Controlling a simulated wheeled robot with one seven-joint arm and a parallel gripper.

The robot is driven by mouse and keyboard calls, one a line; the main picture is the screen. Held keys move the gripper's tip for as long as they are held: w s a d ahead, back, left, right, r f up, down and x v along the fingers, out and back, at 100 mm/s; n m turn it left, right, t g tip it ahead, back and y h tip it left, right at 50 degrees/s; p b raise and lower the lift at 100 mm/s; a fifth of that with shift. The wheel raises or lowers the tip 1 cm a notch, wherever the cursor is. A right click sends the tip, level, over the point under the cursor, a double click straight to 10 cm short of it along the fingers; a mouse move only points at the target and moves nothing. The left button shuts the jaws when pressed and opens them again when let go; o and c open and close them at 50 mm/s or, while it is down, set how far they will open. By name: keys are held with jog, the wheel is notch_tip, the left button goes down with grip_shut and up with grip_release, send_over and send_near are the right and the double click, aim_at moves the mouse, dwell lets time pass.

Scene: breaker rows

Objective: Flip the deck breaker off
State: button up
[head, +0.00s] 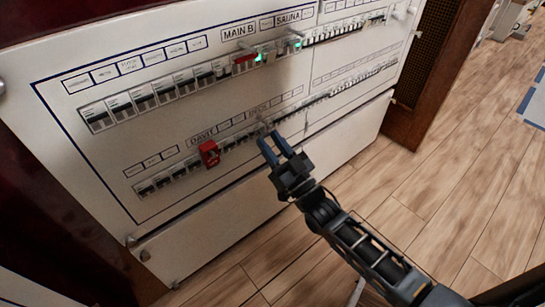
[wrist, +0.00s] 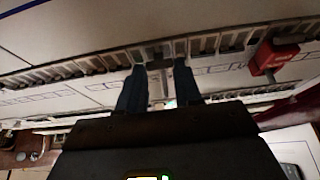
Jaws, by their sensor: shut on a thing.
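The white breaker panel shows in the head view, with the DECK label (head: 258,110) over its lower row. The deck breaker (head: 264,129) is a small switch below that label, largely hidden by my fingers. My gripper (head: 270,142) has both blue-grey fingertips at this switch. In the wrist view my gripper (wrist: 160,70) has its fingertips against the breaker row, slightly apart, with the switch between them. It is shut on the deck breaker. The switch's lever position is too small and covered to tell.
A red block (head: 209,153) sits on the lower row under the DAVIT label, left of my gripper; it also shows in the wrist view (wrist: 272,58). The upper row (head: 150,97) holds more breakers, with green lights (head: 258,57) near MAIN B and SAUNA. Wooden floor (head: 440,180) lies clear at right.

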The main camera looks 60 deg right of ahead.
jog(key=shift+w+d+f+t+h+b, duration=0.15)
jog(key=shift+f+t+b, duration=0.25)
jog(key=shift+t+b, duration=0.4)
jog(key=shift+w+a+f+t+h+b, duration=0.1)
jog(key=shift+w+f+t+h+b, duration=0.25)
jog(key=shift+t+b, duration=0.45)
jog(key=shift+s, duration=0.15)
jog(key=o, duration=1)
jog(key=shift+o, duration=0.2)
jog(key=shift+f, duration=0.1)
jog(key=v, duration=0.7)
jog(key=shift+s+f+p, duration=0.25)
jog(key=shift+p, duration=0.05)
